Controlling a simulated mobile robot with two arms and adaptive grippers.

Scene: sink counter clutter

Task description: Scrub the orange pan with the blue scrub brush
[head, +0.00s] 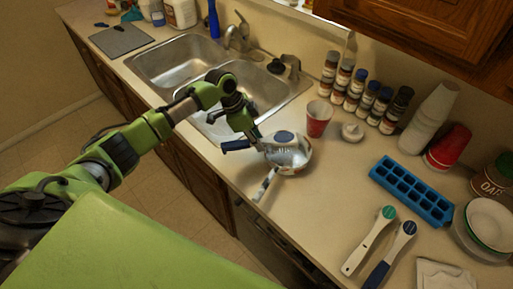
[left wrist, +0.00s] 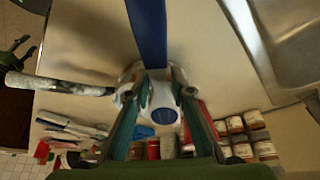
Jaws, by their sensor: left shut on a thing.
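The blue scrub brush has a blue handle (head: 236,146) and a white head with a blue oval (head: 284,137). My left gripper (head: 258,139) is shut on it. In the left wrist view its blue handle (left wrist: 150,35) runs between the fingers, with the blue oval (left wrist: 164,116) just past them. The pan (head: 293,160) sits on the counter under the brush head. It looks pale and shiny with a mottled pattern rather than plainly orange; its handle (head: 264,186) points toward the counter's front edge. The brush covers part of the pan, and I cannot tell whether they touch.
A red cup (head: 318,120) stands just behind the pan, with several spice bottles (head: 353,88) along the wall. A double sink (head: 178,64) lies to the left. A blue ice tray (head: 411,190), a white brush (head: 368,241) and another blue-handled brush (head: 390,256) lie to the right.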

